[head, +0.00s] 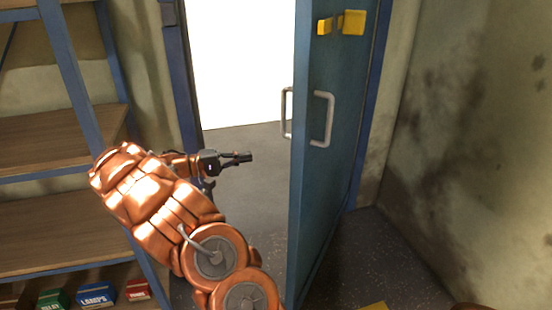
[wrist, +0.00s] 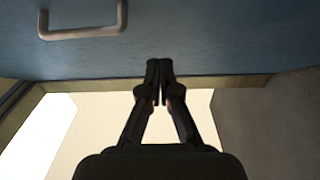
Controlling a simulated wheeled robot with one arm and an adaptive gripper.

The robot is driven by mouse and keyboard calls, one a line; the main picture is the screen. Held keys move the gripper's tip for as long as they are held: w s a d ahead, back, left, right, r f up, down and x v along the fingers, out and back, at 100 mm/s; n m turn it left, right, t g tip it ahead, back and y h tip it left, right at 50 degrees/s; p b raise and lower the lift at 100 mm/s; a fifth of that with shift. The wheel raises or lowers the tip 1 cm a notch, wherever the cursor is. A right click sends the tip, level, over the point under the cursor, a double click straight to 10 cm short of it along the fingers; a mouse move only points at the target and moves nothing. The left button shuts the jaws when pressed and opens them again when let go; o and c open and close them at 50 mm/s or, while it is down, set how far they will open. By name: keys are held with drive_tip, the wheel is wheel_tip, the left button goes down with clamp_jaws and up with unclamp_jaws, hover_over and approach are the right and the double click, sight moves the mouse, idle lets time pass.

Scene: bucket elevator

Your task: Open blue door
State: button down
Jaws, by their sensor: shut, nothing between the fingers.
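The blue door (head: 340,190) stands swung open on the right side of the doorway in the head view. It has a grey handle (head: 322,118) on its near face and another grey handle (head: 286,112) on the far side. A yellow latch (head: 352,22) sits near its top. My gripper (head: 250,156) is shut and empty in the doorway, left of the door and apart from its handles. In the wrist view my gripper (wrist: 159,64) points at the blue door (wrist: 210,35), with the handle (wrist: 82,30) at upper left. I cannot tell whether the fingertips touch the door.
A blue-framed shelf (head: 60,140) with wooden boards stands at left, with several small boxes (head: 96,296) at its bottom. The bright doorway (head: 245,65) is open, with clear grey floor beyond. A stained wall (head: 470,120) bounds the right side.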

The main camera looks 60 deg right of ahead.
drive_tip(key=s+a+p+x, duration=0.1)
drive_tip(key=s+a+x, duration=0.1)
drive_tip(key=x, duration=1)
drive_tip(key=shift+s, duration=0.25)
